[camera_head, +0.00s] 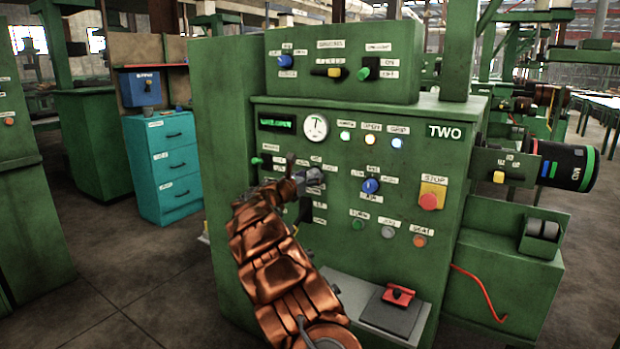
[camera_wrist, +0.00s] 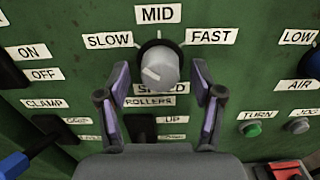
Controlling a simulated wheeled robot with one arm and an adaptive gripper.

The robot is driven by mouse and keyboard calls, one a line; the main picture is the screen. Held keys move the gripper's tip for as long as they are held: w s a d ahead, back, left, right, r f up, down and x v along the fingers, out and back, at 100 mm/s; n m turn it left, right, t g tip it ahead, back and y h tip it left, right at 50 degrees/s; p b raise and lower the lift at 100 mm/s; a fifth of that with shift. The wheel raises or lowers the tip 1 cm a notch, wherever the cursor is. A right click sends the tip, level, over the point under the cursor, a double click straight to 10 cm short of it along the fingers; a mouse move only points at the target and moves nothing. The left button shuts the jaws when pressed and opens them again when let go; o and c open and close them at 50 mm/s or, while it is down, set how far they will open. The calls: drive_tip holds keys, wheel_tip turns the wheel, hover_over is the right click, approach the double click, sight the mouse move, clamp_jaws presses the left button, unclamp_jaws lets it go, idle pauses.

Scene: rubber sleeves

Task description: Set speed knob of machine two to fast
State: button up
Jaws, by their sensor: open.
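Machine two (camera_head: 400,265) is a green cabinet with a TWO label at its upper right. Its speed knob (camera_wrist: 159,66) is grey and round, with the labels SLOW (camera_wrist: 108,40), MID (camera_wrist: 155,15) and FAST (camera_wrist: 211,36) around its top. A pale mark shows on its face; which setting it points to is hard to tell. My gripper (camera_wrist: 160,78) is open, with one finger on each side of the knob and gaps visible. In the head view, my gripper (camera_head: 312,178) is at the panel and hides the knob.
Below the knob is a dark ROLLERS switch (camera_wrist: 142,128). A blue AIR knob (camera_head: 370,186) and a red STOP button (camera_head: 431,200) are to the right.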

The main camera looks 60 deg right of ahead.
drive_tip(key=shift+c, duration=0.3)
drive_tip(key=c, duration=1.1)
drive_tip(key=shift+f+m+b, duration=0.1)
drive_tip(key=shift+m+b, duration=0.3)
drive_tip(key=shift+b, duration=0.05)
drive_tip(key=m+b, duration=0.3)
drive_tip(key=shift+f, duration=0.15)
drive_tip(key=m+b, duration=1.1)
drive_tip(key=b, duration=0.1)
drive_tip(key=shift+m, duration=0.4)
drive_tip(key=shift+m+b, duration=1.8)
drive_tip(key=shift+m, duration=0.4)
drive_tip(key=shift+r, duration=0.2)
